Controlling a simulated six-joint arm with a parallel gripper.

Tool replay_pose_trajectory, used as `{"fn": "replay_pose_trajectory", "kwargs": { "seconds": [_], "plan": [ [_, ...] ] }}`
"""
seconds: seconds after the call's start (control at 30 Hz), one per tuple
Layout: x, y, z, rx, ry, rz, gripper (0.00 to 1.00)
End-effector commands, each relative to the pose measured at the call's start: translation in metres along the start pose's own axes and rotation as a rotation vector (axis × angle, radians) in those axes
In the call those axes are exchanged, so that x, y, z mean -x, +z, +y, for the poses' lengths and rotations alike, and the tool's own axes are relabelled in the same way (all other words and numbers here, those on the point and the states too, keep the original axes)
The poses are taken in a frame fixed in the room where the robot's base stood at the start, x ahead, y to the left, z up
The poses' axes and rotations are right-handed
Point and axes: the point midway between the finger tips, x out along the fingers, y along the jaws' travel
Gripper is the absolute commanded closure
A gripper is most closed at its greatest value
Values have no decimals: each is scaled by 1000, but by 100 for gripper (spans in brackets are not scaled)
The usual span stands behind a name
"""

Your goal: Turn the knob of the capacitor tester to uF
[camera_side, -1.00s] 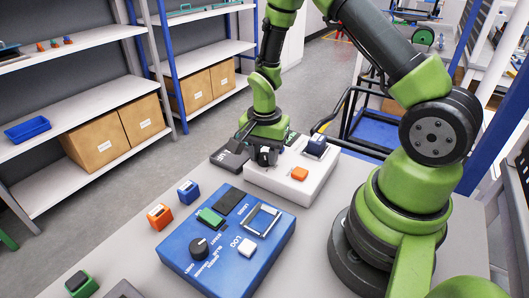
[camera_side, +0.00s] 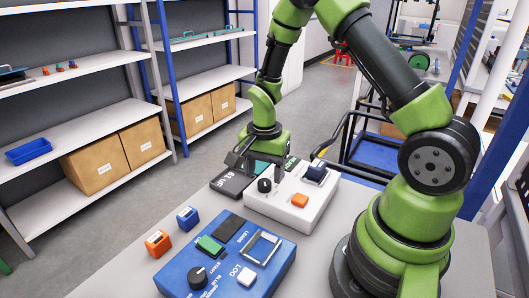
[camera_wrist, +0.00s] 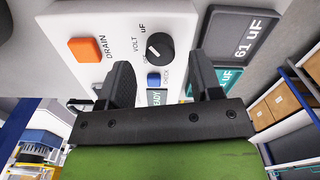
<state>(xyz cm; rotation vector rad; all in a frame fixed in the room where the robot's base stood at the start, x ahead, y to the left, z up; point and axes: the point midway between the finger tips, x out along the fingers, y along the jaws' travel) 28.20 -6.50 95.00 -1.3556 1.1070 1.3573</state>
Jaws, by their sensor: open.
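The capacitor tester is a white box (camera_side: 318,205) on the table, also in the wrist view (camera_wrist: 85,22). Its black round knob (camera_side: 265,185) stands clear of my fingers. In the wrist view the knob (camera_wrist: 161,47) has a short white mark on its left part, beside the labels uF, VOLT and a partly readable third one. I cannot tell exactly which label the mark faces. My gripper (camera_side: 257,166) is open and empty behind the knob. In the wrist view its fingers (camera_wrist: 162,76) are wide apart, below the knob and not touching it.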

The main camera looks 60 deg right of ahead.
Motion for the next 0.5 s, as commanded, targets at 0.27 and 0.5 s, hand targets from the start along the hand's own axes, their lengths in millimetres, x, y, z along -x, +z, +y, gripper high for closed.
{"fn": "replay_pose_trajectory", "kwargs": {
  "seconds": [0.27,0.5],
  "plan": [
    [54,0,-1,0,-4,2,41],
    [72,0,0,0,1,0,41]
  ]
}}
